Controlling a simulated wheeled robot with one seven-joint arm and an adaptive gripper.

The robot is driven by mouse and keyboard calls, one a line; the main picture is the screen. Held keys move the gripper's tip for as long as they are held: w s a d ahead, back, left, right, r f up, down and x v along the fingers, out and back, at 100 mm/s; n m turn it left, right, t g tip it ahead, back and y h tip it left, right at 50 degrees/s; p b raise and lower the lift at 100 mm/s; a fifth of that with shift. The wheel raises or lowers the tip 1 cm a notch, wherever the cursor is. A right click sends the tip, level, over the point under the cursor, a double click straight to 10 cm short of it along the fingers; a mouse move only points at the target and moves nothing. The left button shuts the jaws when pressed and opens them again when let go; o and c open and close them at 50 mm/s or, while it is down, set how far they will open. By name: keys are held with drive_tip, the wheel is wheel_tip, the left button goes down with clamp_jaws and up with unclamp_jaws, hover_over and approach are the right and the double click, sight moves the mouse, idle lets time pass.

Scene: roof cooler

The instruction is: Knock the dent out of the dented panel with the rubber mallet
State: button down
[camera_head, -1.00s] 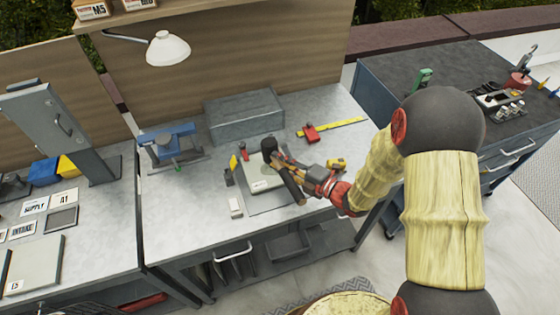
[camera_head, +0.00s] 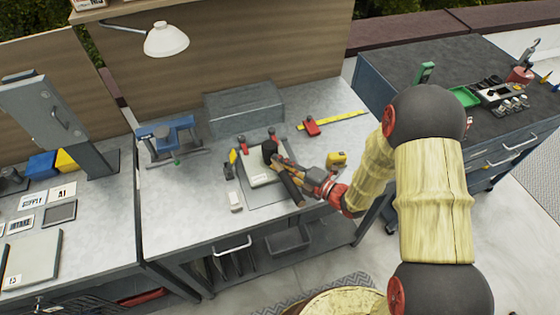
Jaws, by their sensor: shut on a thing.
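The rubber mallet has a black head (camera_head: 270,149) and a dark handle (camera_head: 290,184). My gripper (camera_head: 290,170) is shut on the mallet, which it holds over the middle of the right bench. The pale panel (camera_head: 260,175) lies on a grey plate (camera_head: 247,194) under and beside the mallet. The mallet and gripper hide part of the panel. I cannot make out a dent, nor whether the head touches the panel.
Red clamps (camera_head: 241,143) stand by the plate. A white block (camera_head: 235,202) lies at the front. The bench's front left is clear.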

drive_tip(key=shift+r+p, duration=3.05)
drive_tip(key=shift+r, duration=0.05)
drive_tip(key=shift+r+p, duration=0.7)
drive_tip(key=shift+p, duration=0.1)
drive_tip(key=shift+f, duration=0.1)
drive_tip(key=shift+f, duration=0.1)
wheel_tip(320, 180, down, 8)
drive_tip(key=b, duration=0.5)
drive_tip(key=shift+r, duration=0.35)
drive_tip(key=shift+p, duration=0.35)
wheel_tip(320, 180, up, 6)
drive_tip(key=p, duration=0.6)
